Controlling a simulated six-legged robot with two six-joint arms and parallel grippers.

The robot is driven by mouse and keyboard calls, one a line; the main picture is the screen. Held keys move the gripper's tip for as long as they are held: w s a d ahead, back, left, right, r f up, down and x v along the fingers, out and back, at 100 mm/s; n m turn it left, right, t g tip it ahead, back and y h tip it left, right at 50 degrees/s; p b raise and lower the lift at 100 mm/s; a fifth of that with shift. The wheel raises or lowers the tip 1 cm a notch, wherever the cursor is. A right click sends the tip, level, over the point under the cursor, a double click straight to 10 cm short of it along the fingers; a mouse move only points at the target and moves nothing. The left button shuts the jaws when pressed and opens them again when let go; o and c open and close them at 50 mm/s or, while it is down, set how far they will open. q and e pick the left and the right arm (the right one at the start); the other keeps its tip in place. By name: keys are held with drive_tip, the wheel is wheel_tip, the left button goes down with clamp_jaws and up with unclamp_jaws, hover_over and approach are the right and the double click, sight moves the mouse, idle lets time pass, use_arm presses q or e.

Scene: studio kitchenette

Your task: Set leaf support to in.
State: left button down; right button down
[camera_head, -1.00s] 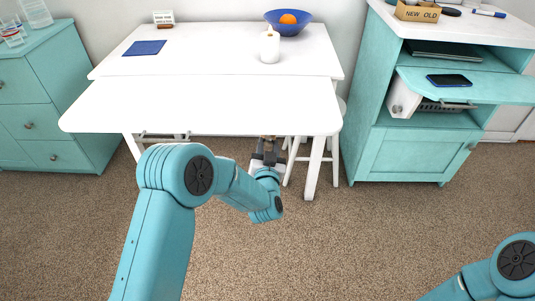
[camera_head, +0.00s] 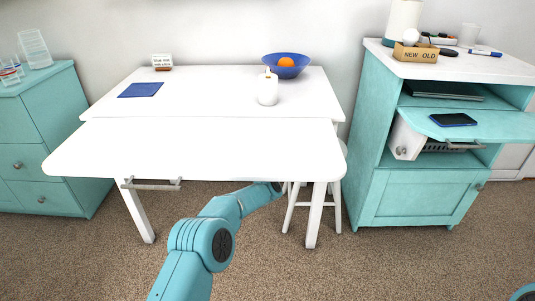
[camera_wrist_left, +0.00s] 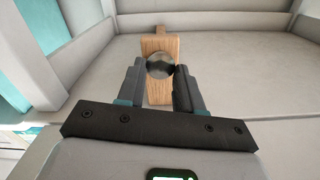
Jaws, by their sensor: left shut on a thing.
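In the left wrist view my left gripper (camera_wrist_left: 160,72) is shut on a round dark metal knob (camera_wrist_left: 160,64). The knob sits on the front of a light wooden piece (camera_wrist_left: 157,44), which looks like the leaf support, under the white table. How far the wooden piece sticks out is hard to tell. In the head view my left arm reaches under the front edge of the white table leaf (camera_head: 200,150), near its right leg, and the gripper is hidden there. The leaf is raised and level with the tabletop (camera_head: 215,95). My right gripper is out of view.
A teal cabinet (camera_head: 420,190) is at right, a teal dresser (camera_head: 45,150) at left.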

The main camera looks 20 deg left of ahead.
use_arm(q)
drive_tip(key=shift+x, duration=1)
drive_tip(key=shift+w+a+r, duration=0.1)
drive_tip(key=shift+r, duration=0.15)
drive_tip(key=c, duration=1)
unclamp_jaws()
drive_tip(key=shift+o, duration=1.3)
drive_tip(key=shift+w+f, duration=0.15)
drive_tip(key=shift+f, duration=0.1)
drive_tip(key=shift+r, duration=0.1)
drive_tip(key=p+v, duration=0.4)
drive_tip(key=v, duration=1.2)
drive_tip(key=shift+s, duration=0.3)
